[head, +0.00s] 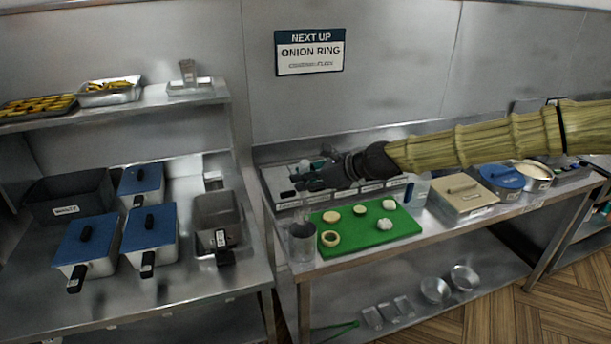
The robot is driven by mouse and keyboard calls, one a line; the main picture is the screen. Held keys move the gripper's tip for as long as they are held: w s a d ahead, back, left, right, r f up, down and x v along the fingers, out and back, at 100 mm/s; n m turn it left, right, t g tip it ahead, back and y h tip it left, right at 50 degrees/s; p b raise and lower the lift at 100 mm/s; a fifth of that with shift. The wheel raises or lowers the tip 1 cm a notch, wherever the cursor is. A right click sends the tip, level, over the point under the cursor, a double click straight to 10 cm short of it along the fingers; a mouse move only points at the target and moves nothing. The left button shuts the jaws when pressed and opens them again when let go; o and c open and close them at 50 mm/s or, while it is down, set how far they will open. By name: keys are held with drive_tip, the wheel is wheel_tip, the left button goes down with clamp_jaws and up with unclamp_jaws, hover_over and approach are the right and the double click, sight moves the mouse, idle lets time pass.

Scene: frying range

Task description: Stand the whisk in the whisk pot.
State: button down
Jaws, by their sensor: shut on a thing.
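My gripper (318,178) is black and reaches in from the right, over the back left of the right-hand counter. It is shut on what I take to be the whisk, but the whisk is too small and dark here to make out apart from the fingers. A grey metal cylinder (302,243), apparently the whisk pot, stands upright at the counter's front left corner, left of the green board. My gripper appears above and behind it in the picture, apart from it. I cannot see inside the pot.
A green board (372,240) with onion pieces lies beside the cylinder. Blue-lidded pans (151,232) and a dark bin (68,196) fill the left counter. A shelf (160,97) hangs above.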

sight(306, 209)
drive_tip(key=shift+w+f+b, duration=0.15)
drive_tip(key=shift+w+f, duration=0.1)
drive_tip(key=shift+f, duration=0.3)
drive_tip(key=shift+w+f+b, duration=0.15)
drive_tip(key=shift+w+f, duration=0.1)
drive_tip(key=shift+f, duration=0.3)
drive_tip(key=shift+s+f+b, duration=0.4)
drive_tip(key=shift+s+b, duration=0.05)
drive_tip(key=shift+s, duration=0.35)
drive_tip(key=f, duration=0.1)
drive_tip(key=w+f+b, duration=0.1)
drive_tip(key=shift+f, duration=0.35)
drive_tip(key=shift+s+f+b, duration=0.3)
drive_tip(key=shift+f+b, duration=0.2)
drive_tip(key=shift+f, duration=0.2)
drive_tip(key=shift+w+f+b, duration=0.2)
drive_tip(key=shift+f+b, duration=0.15)
drive_tip(key=shift+f, duration=0.45)
drive_tip(key=shift+f+b, duration=0.55)
drive_tip(key=shift+f, duration=0.4)
drive_tip(key=shift+s, duration=0.1)
drive_tip(key=c, duration=1.2)
unclamp_jaws()
